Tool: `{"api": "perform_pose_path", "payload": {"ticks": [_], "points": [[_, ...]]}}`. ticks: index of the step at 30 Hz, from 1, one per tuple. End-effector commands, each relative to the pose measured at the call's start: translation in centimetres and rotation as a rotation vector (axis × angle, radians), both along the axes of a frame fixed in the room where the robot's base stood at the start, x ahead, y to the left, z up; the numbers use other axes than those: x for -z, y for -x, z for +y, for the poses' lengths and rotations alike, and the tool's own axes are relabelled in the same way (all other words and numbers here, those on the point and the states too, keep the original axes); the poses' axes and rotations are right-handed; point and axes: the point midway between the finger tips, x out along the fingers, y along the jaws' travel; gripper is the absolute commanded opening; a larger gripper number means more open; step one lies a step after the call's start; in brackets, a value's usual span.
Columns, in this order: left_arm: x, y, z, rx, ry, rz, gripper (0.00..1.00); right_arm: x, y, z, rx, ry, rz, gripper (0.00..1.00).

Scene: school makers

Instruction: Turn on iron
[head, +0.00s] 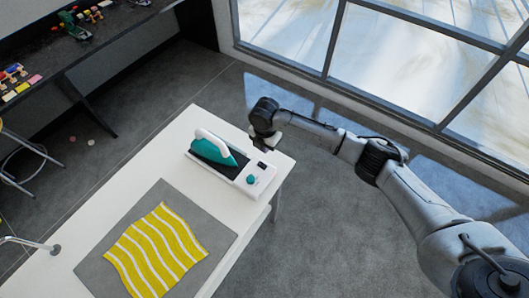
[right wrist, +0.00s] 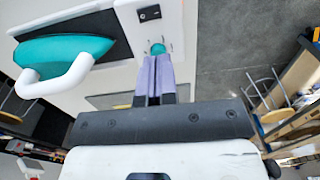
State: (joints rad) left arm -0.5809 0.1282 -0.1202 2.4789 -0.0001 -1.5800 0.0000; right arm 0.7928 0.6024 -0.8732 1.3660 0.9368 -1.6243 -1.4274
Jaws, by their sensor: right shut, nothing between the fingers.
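The iron (head: 216,150), teal with a white handle, rests on a white station (head: 229,171) at the table's far right end. It also shows in the right wrist view (right wrist: 62,52). The station's right end carries a black switch (head: 262,164) and a round teal knob (head: 251,180). The right wrist view shows the switch (right wrist: 149,13) too, with the knob (right wrist: 157,48) partly behind my fingertips. My right gripper (head: 258,143) is shut and empty, above the table end beside the station. Its fingers (right wrist: 154,72) point toward the knob and switch; contact cannot be told. My left gripper is out of view.
A yellow-and-white striped cloth (head: 158,250) lies on a grey mat (head: 215,233) on the white table (head: 125,172). A dark bench (head: 60,62) with small toys stands at the upper left. Windows line the upper right. Floor right of the table is clear.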

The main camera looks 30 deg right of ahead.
Motion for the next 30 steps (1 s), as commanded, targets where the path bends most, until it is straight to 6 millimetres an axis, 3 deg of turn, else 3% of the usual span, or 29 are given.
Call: {"api": "perform_pose_path", "payload": {"ticks": [9, 26, 30], "points": [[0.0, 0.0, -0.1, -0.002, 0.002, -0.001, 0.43, -1.8, 0.1, 0.0, 0.000, -0.001, 0.000, 0.00], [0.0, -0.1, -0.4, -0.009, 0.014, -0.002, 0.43, -1.9, 0.1, 0.0, 0.002, -0.001, 0.000, 0.00], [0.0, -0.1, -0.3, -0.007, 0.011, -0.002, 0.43, -1.9, 0.1, 0.0, 0.074, 0.001, 0.000, 0.00]]}}
